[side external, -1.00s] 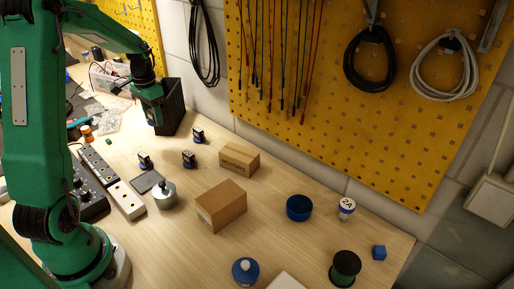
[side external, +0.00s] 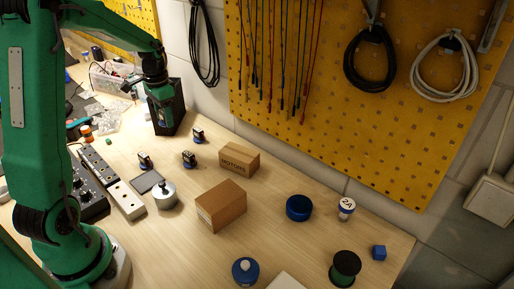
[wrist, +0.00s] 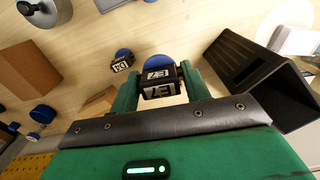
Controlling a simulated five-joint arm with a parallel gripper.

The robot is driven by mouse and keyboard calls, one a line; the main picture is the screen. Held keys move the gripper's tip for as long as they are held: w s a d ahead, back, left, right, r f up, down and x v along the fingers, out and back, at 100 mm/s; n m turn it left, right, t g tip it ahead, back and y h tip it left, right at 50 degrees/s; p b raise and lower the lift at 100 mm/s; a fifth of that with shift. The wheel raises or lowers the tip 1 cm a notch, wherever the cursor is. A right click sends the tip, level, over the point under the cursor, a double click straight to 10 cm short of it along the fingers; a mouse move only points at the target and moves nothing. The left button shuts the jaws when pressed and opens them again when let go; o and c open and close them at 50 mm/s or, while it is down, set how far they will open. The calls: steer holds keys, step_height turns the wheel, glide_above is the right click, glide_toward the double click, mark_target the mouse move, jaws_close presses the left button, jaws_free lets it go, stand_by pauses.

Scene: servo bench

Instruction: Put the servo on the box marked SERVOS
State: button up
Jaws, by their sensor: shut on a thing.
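My gripper (wrist: 160,88) is shut on a blue-and-black servo (wrist: 158,74) with light markings, held between the green fingers in the wrist view. In the side view my gripper (side external: 163,115) is in front of the black bin, and the held servo is too small to make out well. Three other servos stand on the bench: one at the left (side external: 145,161), one in the middle (side external: 189,159) and one farther back (side external: 199,135). A small cardboard box (side external: 239,160) is marked MOTORS. A larger brown box (side external: 221,206) shows no readable mark. I see no SERVOS mark.
The tall black bin (side external: 179,106) stands close behind my gripper. Bare wood is between the servos and the boxes.

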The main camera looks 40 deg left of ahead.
steer(key=d+r+m, duration=0.2)
steer(key=d+m, duration=0.2)
steer(key=d, duration=0.7)
steer(key=d+r+m, duration=0.2)
steer(key=d+m, duration=0.2)
steer(key=d, duration=0.8)
steer(key=s+d+r+m, duration=0.2)
steer(key=s+d+m, duration=0.7)
steer(key=s+d, duration=0.4)
steer(key=shift+s+d+r, duration=0.25)
steer(key=shift+d+r, duration=0.1)
steer(key=shift+d, duration=1.1)
glide_above(221, 196)
step_height(221, 196, down, 7)
steer(key=shift+a, duration=0.15)
steer(key=shift+f, duration=2)
